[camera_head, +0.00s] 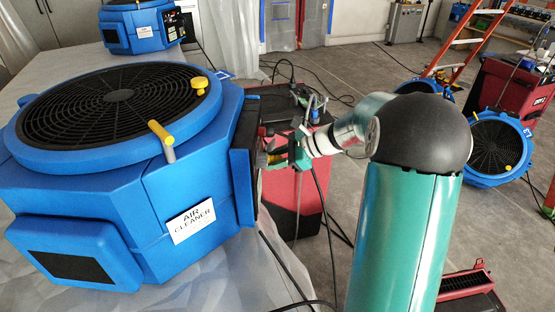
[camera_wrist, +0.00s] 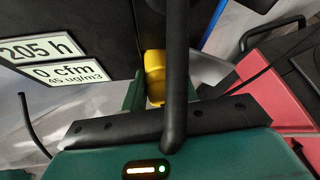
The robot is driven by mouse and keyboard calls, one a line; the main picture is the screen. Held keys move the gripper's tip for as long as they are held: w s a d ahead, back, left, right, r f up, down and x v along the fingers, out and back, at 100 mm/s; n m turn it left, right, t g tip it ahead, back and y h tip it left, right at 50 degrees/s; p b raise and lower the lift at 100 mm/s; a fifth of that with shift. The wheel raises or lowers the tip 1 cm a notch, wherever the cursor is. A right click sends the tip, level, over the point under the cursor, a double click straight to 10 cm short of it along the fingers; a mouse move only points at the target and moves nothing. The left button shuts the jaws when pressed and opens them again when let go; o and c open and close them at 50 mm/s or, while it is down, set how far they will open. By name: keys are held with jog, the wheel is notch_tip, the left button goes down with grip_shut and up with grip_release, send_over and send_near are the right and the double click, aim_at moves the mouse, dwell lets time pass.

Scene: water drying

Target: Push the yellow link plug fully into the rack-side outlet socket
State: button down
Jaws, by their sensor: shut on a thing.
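In the wrist view the yellow link plug (camera_wrist: 154,76) is between the green fingers of my gripper (camera_wrist: 168,88), which is shut on it. A thick black cable or rod crosses in front and covers the plug's right side. The plug is close to the dark side panel of the blue air cleaner (camera_head: 200,138). In the head view my gripper (camera_head: 277,153) is at the right side of this cleaner. The rack-side outlet socket is not clearly visible, and I cannot tell how deep the plug sits.
Readout labels (camera_wrist: 62,72) are on the dark panel. A red-and-black machine (camera_head: 300,205) stands just behind my gripper. Loose cables (camera_head: 282,258) hang beside the cleaner. Another blue air cleaner (camera_head: 140,28), a blue fan (camera_head: 497,148) and an orange ladder (camera_head: 470,40) stand farther off.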

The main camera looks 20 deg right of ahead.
jog(key=shift+w+a, duration=0.15)
jog(key=shift+a, duration=0.15)
jog(key=c, duration=1)
grip_release()
jog(key=shift+r, duration=0.1)
jog(key=shift+w, duration=0.15)
jog(key=shift+r, duration=0.1)
jog(key=v, duration=1.4)
jog(key=shift+s+f, duration=0.25)
jog(key=shift+f, duration=0.05)
